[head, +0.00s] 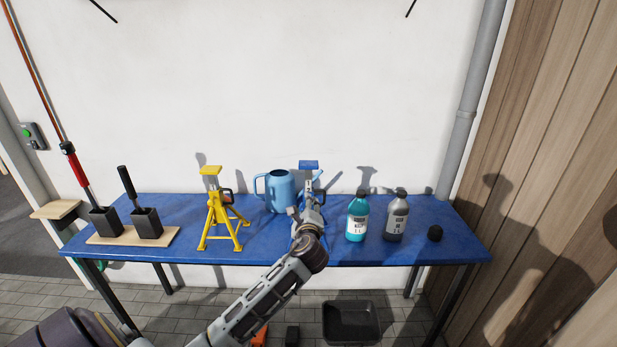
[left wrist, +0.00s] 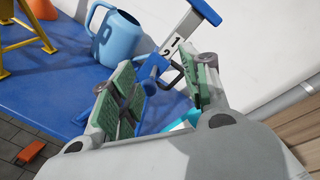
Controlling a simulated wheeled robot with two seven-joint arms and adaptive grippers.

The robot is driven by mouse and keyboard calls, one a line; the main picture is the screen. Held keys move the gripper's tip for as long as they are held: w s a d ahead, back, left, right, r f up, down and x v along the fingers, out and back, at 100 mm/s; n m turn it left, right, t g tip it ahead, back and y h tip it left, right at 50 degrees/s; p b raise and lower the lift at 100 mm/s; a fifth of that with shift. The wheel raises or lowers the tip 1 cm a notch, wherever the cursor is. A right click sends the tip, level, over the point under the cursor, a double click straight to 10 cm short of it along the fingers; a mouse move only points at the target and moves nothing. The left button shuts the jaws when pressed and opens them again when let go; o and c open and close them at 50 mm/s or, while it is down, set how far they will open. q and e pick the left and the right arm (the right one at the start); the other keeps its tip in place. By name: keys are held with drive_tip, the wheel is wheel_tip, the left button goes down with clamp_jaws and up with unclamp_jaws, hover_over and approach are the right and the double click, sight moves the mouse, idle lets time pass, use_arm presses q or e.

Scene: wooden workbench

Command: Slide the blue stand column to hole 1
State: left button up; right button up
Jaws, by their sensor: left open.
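The blue stand (head: 308,164) is on the bench right of the blue watering can. Its flat blue top shows in the head view; my arm hides most of the rest. In the left wrist view its grey-white column (left wrist: 174,46) carries the marks 1 and 2, with a dark looped handle beside it. My left gripper (left wrist: 158,92) is open, with its green-padded fingers on either side of the stand's lower part; I cannot tell whether they touch it. In the head view this gripper (head: 307,203) is in front of the stand. My right gripper is not in view.
The watering can (head: 283,192) stands close on the left, a yellow stand (head: 217,212) farther left. A teal bottle (head: 357,219) and a grey bottle (head: 396,221) stand to the right. The blue bench top (head: 270,247) is clear along its front. A black tray (head: 351,338) is on the floor.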

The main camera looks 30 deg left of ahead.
sight(308, 177)
use_arm(q)
drive_tip(key=r+n, duration=0.1)
drive_tip(key=n, duration=0.7)
drive_tip(key=r+n+t, duration=0.1)
drive_tip(key=n, duration=0.7)
drive_tip(key=w+r+n, duration=0.1)
drive_tip(key=n, duration=0.7)
drive_tip(key=shift+d+r+n+t, duration=0.2)
drive_tip(key=shift+n+t, duration=0.1)
drive_tip(key=shift+t, duration=0.1)
drive_tip(key=shift+w+a, duration=0.1)
drive_tip(key=shift+a, duration=0.05)
drive_tip(key=shift+p+x, duration=1)
drive_tip(key=shift+x, duration=2.15)
drive_tip(key=shift+p+x, duration=0.9)
drive_tip(key=shift+x, duration=2.7)
drive_tip(key=shift+f, duration=0.1)
drive_tip(key=shift+c, duration=0.2)
clamp_jaws()
